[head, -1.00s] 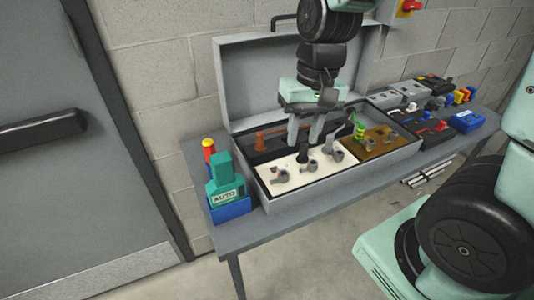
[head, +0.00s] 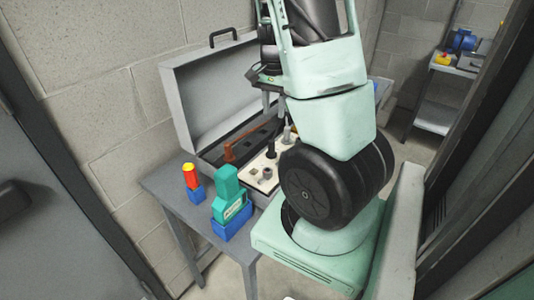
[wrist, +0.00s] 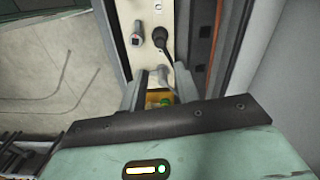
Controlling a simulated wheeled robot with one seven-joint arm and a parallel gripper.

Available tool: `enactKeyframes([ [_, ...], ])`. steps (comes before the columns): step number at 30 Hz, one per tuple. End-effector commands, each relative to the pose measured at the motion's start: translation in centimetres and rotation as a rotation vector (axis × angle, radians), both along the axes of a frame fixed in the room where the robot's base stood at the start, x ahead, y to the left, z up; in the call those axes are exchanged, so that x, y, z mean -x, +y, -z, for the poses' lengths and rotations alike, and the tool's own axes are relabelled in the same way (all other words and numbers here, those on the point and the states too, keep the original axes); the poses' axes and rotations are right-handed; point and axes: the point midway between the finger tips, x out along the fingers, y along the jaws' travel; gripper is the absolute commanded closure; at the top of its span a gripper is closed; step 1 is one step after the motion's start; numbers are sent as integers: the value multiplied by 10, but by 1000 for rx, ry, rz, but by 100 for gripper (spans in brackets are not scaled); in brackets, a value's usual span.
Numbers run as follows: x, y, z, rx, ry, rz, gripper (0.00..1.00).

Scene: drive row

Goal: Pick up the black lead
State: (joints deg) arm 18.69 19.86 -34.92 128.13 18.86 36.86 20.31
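The black lead (wrist: 161,39) has a round dark end and a dark stem; it sits on the white panel (wrist: 143,78) of the case, in the wrist view's upper middle. In the head view a small upright black piece (head: 271,148), likely the same lead, stands on the panel. My gripper (wrist: 161,84) is open, its two grey fingers apart with nothing visibly held. The lead lies beyond the fingertips in the wrist view, apart from them. In the head view my gripper (head: 275,102) hangs over the case, partly hidden by my arm.
The open grey case (head: 212,95) stands on the grey table (head: 172,192), its lid raised behind. An orange-brown part (head: 229,152) lies in its dark tray. A teal device (head: 227,196) and a red-and-yellow item (head: 190,177) stand at the left. My arm hides the table's right part.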

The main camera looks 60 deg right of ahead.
Motion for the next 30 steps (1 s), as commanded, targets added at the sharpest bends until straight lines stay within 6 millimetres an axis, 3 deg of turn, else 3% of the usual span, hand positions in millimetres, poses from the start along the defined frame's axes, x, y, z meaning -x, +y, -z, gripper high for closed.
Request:
enactKeyframes([
  [3, 1, 1, 28, -4, 5, 2, 68],
  [9, 1, 1, 64, -3, 3, 0, 68],
  [17, 0, 2, 82, -2, 1, -2, 68],
  [25, -1, 7, 120, -3, 2, 0, 68],
  [30, -2, 7, 130, -1, 0, -2, 68],
])
